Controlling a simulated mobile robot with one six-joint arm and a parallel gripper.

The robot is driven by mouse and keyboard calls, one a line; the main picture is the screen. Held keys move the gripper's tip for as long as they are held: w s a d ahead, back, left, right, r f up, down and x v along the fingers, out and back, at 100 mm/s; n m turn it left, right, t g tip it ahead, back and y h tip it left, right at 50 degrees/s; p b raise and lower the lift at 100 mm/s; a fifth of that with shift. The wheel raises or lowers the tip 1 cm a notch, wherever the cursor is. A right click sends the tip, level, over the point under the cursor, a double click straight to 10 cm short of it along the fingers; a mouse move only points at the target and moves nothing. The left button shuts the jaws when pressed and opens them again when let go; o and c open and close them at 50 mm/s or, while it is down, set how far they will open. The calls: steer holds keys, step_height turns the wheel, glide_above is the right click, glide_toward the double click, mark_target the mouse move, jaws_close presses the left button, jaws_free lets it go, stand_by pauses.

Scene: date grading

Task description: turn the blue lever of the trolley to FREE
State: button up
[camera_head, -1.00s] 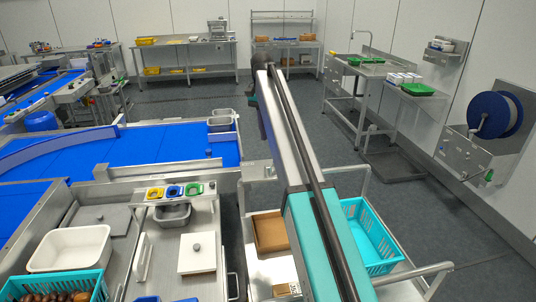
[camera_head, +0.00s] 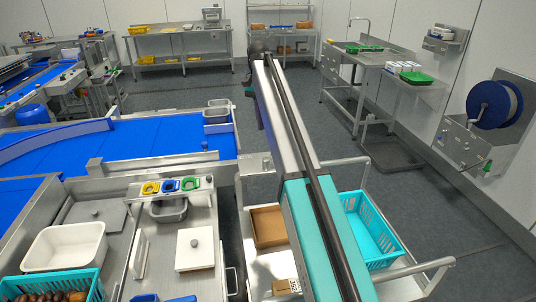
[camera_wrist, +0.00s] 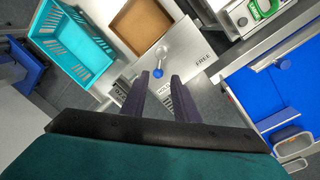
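In the wrist view, the trolley's steel plate (camera_wrist: 184,52) carries a small lever with a blue knob (camera_wrist: 158,73). The word FREE is printed on the plate to the right of the lever. Other lettering shows near the left finger, partly hidden by it. My gripper (camera_wrist: 160,78) is open, with its two dark fingers apart. The knob appears between and just beyond the fingertips; I cannot tell the height gap. In the head view, the trolley (camera_head: 405,268) stands under my arm, and the lever and my fingers cannot be made out.
The trolley bears a teal basket (camera_head: 372,232) and a brown box (camera_head: 267,226), on either side of my arm. A steel bench with a white tub (camera_head: 65,245) and a blue conveyor (camera_head: 170,140) lie left.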

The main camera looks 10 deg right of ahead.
mark_target(269, 158)
steer(key=f+p, duration=0.1)
steer(key=f, duration=0.3)
steer(key=f+p, duration=0.1)
steer(key=f, duration=0.3)
steer(key=s+d+f+p, duration=0.1)
steer(key=f, duration=0.4)
steer(key=shift+s+p, duration=0.1)
steer(key=shift+p, duration=0.25)
steer(key=shift+a, duration=0.1)
jaws_close()
